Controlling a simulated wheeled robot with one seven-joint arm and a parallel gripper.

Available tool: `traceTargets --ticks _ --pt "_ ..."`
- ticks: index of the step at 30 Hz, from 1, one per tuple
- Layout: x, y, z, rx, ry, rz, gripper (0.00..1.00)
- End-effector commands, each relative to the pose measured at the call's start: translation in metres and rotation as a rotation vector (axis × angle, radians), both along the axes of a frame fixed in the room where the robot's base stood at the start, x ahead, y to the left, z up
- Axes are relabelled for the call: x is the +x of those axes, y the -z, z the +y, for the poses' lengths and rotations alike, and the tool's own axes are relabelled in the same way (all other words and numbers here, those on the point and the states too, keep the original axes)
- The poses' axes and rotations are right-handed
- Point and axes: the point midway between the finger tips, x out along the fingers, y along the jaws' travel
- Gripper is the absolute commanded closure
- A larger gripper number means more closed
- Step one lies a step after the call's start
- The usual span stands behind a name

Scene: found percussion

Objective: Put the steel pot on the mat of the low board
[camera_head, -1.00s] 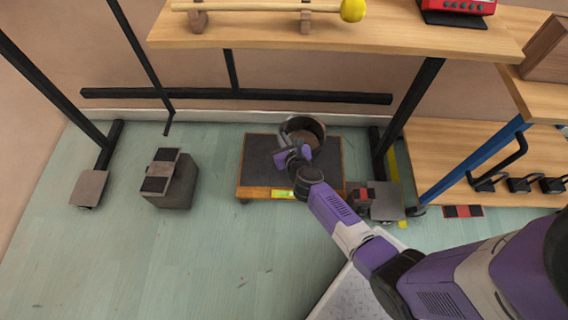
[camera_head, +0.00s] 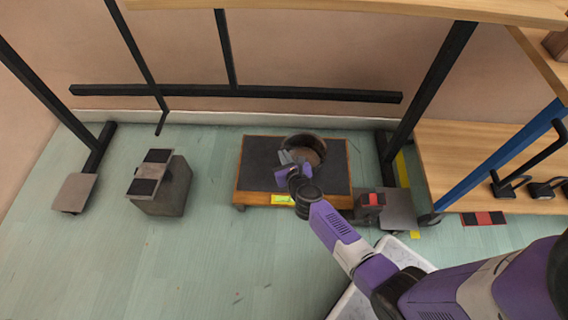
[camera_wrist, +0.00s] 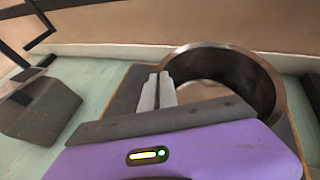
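The steel pot (camera_head: 318,142) is a round, open, dark metallic pot with a brownish inside. It appears over the right rear part of the dark mat (camera_head: 262,160) of the low board (camera_head: 252,198), which has a wooden edge. I cannot tell whether its base touches the mat. My gripper (camera_head: 287,158) is at the left side of the pot's rim. In the wrist view my gripper (camera_wrist: 159,88) has its fingers close together on the pot's near-left wall, and the pot (camera_wrist: 262,75) opens to the right of them. The lower pot wall is hidden behind my gripper.
A grey block with black pads (camera_head: 162,185) stands on the floor left of the board. A small dark block with a red top (camera_head: 371,203) is at the board's right.

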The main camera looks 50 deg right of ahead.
Motion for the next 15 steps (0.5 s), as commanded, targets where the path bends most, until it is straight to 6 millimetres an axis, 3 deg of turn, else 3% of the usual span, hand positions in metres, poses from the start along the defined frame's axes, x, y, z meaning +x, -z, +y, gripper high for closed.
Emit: traceTargets --ticks 7,15 --pt "0.001 0.033 0.000 -0.001 0.000 -0.002 1.00" --pt "0.001 0.035 0.000 -0.002 -0.001 -0.001 1.00"
